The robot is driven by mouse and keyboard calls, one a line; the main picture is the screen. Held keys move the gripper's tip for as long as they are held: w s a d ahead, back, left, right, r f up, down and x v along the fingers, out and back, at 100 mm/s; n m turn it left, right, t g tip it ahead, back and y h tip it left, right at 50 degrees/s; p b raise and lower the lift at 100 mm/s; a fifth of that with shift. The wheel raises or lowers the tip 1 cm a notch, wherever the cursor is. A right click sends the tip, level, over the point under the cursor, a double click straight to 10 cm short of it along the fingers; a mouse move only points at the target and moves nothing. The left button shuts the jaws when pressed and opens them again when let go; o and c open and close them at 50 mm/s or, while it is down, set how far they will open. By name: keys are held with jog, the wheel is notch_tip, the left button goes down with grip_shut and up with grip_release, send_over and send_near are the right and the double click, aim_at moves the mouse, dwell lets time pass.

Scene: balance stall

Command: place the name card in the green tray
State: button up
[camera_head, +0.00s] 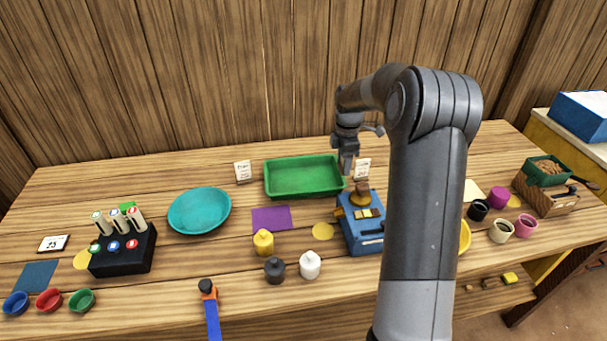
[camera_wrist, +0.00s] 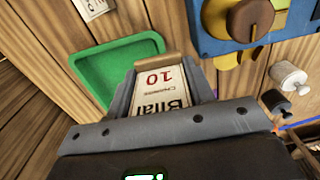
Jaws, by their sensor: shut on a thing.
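The name card (camera_wrist: 160,88) is a white card with printed text and a red 10, on a tan wooden strip. My gripper (camera_wrist: 162,95) is shut on it, with a grey finger on each side. In the head view the card (camera_head: 363,168) shows beside the fingers of my gripper (camera_head: 348,170), just right of the green tray. The green tray (camera_head: 306,192) is empty and lies on the table; in the wrist view its rim (camera_wrist: 74,62) shows left of the card. I cannot tell how far the card is above the table.
A blue scale (camera_head: 365,240) stands in front of my gripper. Another white card (camera_head: 243,171) stands left of the tray. A teal bowl (camera_head: 200,212) and a purple mat (camera_head: 271,219) are nearby. The wooden wall (camera_head: 230,80) is behind the table.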

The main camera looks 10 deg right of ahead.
send_over(305, 187)
notch_tip(305, 187, down, 7)
jog(key=shift+s+f, duration=0.1)
jog(key=shift+f, duration=1.9)
jog(key=shift+f, duration=0.1)
jog(key=o, duration=0.7)
